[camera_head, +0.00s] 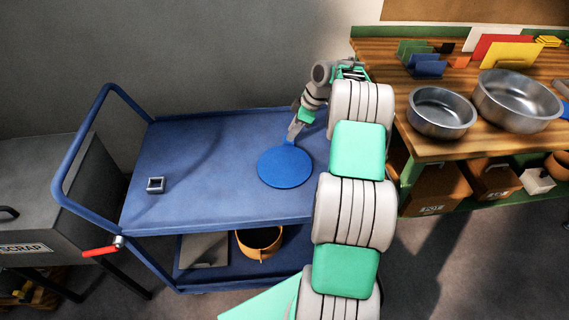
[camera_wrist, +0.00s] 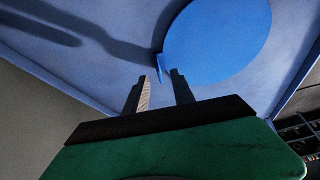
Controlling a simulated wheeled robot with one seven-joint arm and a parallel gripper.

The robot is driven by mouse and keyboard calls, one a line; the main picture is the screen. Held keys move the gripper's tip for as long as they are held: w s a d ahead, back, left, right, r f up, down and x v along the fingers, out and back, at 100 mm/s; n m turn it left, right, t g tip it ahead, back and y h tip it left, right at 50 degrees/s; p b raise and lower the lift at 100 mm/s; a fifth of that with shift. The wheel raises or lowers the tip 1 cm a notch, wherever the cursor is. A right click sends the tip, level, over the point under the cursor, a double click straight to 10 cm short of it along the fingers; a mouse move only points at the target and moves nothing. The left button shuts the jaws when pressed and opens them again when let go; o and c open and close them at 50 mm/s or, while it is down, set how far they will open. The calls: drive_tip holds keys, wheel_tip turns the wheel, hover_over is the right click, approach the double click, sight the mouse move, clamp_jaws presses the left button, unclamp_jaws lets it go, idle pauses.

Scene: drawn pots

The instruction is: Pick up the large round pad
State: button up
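The large round pad (camera_head: 285,168) is a flat bright blue disc with a small tab on its edge. It lies on the top shelf of the blue cart (camera_head: 180,165). In the wrist view the pad (camera_wrist: 218,38) fills the upper right, with its tab (camera_wrist: 160,66) pointing between the fingers. My gripper (camera_head: 292,134) is at the far edge of the pad, near the tab. In the wrist view my gripper (camera_wrist: 161,82) has its two fingers apart, with a gap and nothing between them. The tab lies just beyond the fingertips; I cannot tell whether they touch it.
A small dark square block (camera_head: 156,185) sits on the cart's left part. A wooden bench (camera_head: 400,75) at right holds two metal pots (camera_head: 441,112) and coloured plates. A grey scrap bin (camera_head: 35,200) stands at left. The cart top around the pad is mostly clear.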

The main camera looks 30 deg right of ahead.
drive_tip(key=shift+x, duration=1.15)
drive_tip(key=shift+c, duration=0.5)
clamp_jaws()
